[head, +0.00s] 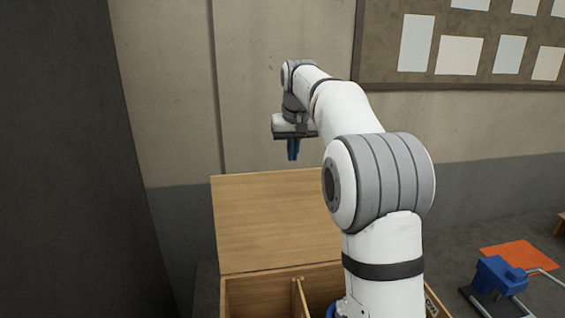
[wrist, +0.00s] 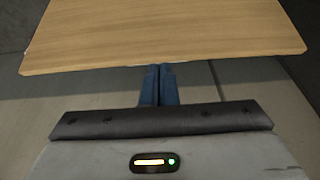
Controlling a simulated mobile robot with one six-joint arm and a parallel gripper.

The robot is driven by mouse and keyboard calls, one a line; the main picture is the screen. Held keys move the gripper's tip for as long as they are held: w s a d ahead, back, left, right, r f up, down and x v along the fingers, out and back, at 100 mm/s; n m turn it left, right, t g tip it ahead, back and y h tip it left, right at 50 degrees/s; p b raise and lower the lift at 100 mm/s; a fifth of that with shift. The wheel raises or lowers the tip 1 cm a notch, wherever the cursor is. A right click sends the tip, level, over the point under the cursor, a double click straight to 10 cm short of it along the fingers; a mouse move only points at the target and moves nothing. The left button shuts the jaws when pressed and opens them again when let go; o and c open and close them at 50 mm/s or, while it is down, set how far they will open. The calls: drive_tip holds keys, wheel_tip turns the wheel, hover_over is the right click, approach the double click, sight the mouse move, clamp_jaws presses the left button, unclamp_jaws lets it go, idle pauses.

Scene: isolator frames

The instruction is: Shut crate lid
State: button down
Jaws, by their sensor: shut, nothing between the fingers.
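The wooden crate (head: 262,294) stands low in the head view, with a divider inside. Its lid (head: 270,222) is raised, standing up at the crate's far side. My gripper (head: 293,155) hangs with its blue fingers pointing down, above the lid's top edge in the head view. In the wrist view the lid (wrist: 165,38) fills the upper part, and the closed fingers (wrist: 159,70) end close to its edge. I cannot tell whether they touch it. The fingers are together and hold nothing. My arm hides the right part of the crate and lid.
A grey wall (head: 170,110) stands behind the crate, and a dark panel (head: 60,150) rises at the left. A blue device (head: 497,274) and an orange sheet (head: 509,255) lie at the right. A pinboard with papers hangs on the wall.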

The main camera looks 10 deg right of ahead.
drive_tip(key=w+p, duration=0.2)
drive_tip(key=w, duration=0.6)
drive_tip(key=w+x, duration=0.1)
drive_tip(key=x, duration=0.9)
drive_tip(key=shift+s+r, duration=0.25)
drive_tip(key=shift+s, duration=0.7)
drive_tip(key=shift+s+r, duration=0.2)
drive_tip(key=shift+s, duration=0.8)
